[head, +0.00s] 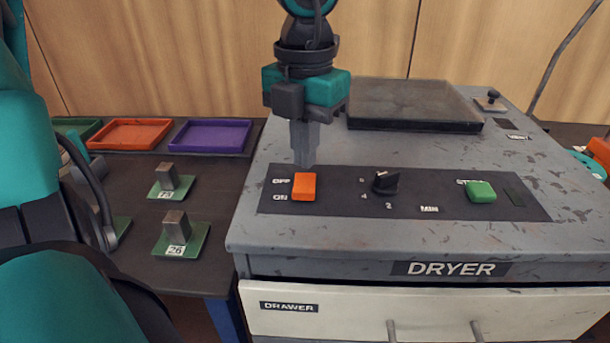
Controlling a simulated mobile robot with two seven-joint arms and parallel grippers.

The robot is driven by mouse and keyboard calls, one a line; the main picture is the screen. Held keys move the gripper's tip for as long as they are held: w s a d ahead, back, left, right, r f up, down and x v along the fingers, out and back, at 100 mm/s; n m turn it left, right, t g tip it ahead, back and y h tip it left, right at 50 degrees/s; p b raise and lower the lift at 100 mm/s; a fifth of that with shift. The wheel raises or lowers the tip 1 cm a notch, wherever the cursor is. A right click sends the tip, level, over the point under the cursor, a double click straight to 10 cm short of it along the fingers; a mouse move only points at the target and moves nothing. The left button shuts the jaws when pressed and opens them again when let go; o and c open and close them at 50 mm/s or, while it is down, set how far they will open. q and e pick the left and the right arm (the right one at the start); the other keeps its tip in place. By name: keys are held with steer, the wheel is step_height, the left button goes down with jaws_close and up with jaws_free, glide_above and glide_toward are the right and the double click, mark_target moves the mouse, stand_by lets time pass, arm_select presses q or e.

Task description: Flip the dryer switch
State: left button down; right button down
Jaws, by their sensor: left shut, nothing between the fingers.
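The dryer (340,232) is a worn grey box with a dark control panel (340,203) on top. Its orange rocker switch (304,188) sits at the panel's left end, beside the labels OFF (far side) and ON (near side). My left gripper (305,163) points down with its fingers shut and empty. Its tips are at the far, OFF-side edge of the switch; I cannot tell whether they touch it. My right gripper is not in view.
The panel also has a black dial (386,181) and a green button (481,191). A dark flat plate (413,103) lies behind. To the left stand grey blocks on green plates (181,240), an orange tray (132,134) and a purple tray (212,135). A white drawer (425,311) is below.

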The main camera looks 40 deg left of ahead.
mark_target(305, 178)
arm_select(q)
step_height(305, 178, up, 5)
steer(key=shift+f+p, duration=0.15)
steer(key=shift+p, duration=1.05)
